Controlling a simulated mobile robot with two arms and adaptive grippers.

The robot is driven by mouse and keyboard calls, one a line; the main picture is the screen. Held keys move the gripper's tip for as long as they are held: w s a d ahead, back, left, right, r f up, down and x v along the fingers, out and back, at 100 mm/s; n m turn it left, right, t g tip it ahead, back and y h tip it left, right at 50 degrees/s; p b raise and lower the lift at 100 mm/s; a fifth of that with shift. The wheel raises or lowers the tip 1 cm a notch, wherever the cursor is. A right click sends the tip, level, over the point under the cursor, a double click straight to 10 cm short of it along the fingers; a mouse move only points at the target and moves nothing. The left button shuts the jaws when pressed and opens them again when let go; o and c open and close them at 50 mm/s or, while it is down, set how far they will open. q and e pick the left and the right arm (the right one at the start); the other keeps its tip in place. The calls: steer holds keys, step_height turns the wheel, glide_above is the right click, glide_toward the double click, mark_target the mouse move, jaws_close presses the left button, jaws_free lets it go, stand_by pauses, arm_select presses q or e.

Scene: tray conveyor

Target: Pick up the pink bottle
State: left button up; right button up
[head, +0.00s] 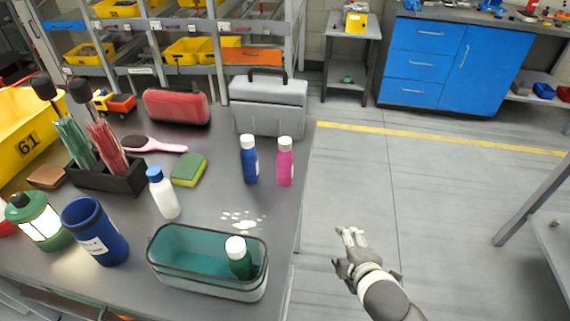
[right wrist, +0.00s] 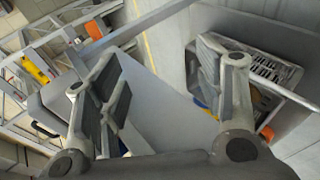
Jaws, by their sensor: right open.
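The pink bottle (head: 285,163) with a white cap stands upright on the grey table (head: 215,205), near its right edge in the head view. A blue bottle (head: 249,160) with a white cap stands close to its left. My right gripper (head: 352,238) is open and empty, off the table's right side, below and to the right of the pink bottle in the picture. The right wrist view shows its two fingers (right wrist: 165,90) spread apart with nothing between them. The pink bottle cannot be made out in the right wrist view. My left gripper is not in view.
A teal bin (head: 165,235) holding a green bottle (head: 238,258) stands at the front edge. A white bottle (head: 162,193), a sponge (head: 188,170) and a grey toolbox (head: 268,105) share the table. White spots (head: 243,220) lie before the bottles. Open floor lies right.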

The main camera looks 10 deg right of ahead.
steer(key=w+a+r+n+t+y, duration=0.2)
steer(key=w+r+n+t, duration=0.35)
steer(key=r+n, duration=0.4)
steer(key=n+y, duration=0.6)
steer(key=n, duration=1)
glide_toward(290, 169)
steer(key=w, duration=0.1)
steer(key=shift+t, duration=0.25)
steer(key=x, duration=0.3)
steer(key=p+x, duration=0.1)
steer(key=x, duration=0.2)
steer(key=shift+s+a+f, duration=0.1)
steer(key=shift+a+f, duration=0.05)
steer(key=shift+a, duration=0.05)
steer(key=shift+w+a, duration=0.25)
steer(key=shift+w, duration=0.25)
steer(key=p+x, duration=0.1)
steer(key=x, duration=0.3)
steer(key=shift+f, duration=0.15)
steer(key=c, duration=1.2)
